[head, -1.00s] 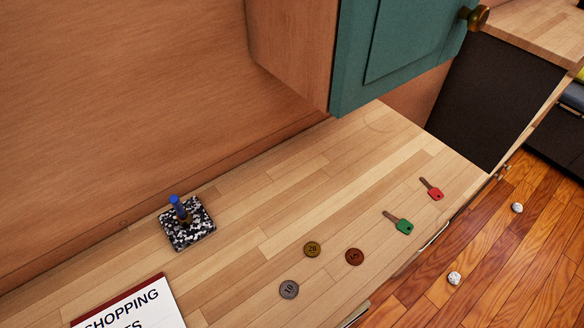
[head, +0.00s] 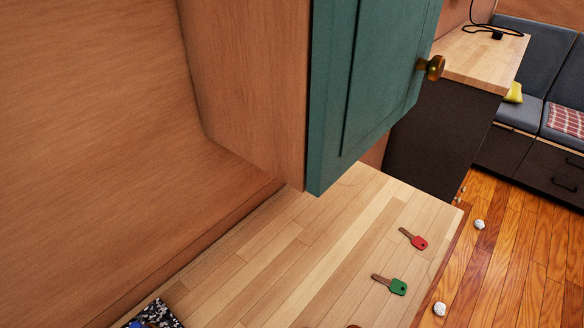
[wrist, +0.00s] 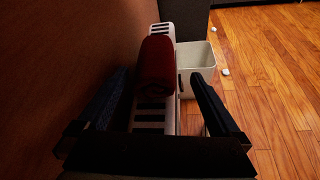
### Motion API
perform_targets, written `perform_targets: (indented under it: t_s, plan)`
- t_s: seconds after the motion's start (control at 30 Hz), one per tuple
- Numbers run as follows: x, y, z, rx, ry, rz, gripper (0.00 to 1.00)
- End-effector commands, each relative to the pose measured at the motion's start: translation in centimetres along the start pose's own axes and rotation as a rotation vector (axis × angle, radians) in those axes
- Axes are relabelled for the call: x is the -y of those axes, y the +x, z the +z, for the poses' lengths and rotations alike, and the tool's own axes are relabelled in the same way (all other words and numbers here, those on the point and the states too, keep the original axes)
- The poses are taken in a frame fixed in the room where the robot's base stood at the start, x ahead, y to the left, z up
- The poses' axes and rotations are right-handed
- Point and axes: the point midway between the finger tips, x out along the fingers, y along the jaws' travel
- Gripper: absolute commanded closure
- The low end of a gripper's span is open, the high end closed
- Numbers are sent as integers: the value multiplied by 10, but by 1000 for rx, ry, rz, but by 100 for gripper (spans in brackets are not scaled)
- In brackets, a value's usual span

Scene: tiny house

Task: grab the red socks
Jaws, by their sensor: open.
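A dark red rolled bundle, which looks like the red socks (wrist: 155,62), lies on a white slotted object (wrist: 150,122) in the wrist view. My gripper (wrist: 158,77) is open, with one dark finger to the left and one to the right of the bundle in the picture. I cannot tell how far the bundle is from the fingers, and they are not closed on it. Neither the socks nor my gripper shows in the head view.
A white bin (wrist: 203,54) stands right of the socks, and a brown wall (wrist: 60,50) rises on the left. Small white balls (head: 479,224) lie on the floor.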

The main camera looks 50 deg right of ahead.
Motion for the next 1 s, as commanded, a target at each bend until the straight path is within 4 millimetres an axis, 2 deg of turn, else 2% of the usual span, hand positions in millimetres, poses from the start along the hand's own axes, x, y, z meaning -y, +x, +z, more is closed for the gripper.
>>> perform_targets:
  t_s: [0.23,0.4,0.7,1.0]
  plan:
    - [-2,28,9,2,4,-3,0]
    - [-2,50,8,0,2,-1,0]
    - [-3,53,9,0,1,0,0]
    - [-3,53,9,0,0,0,54]
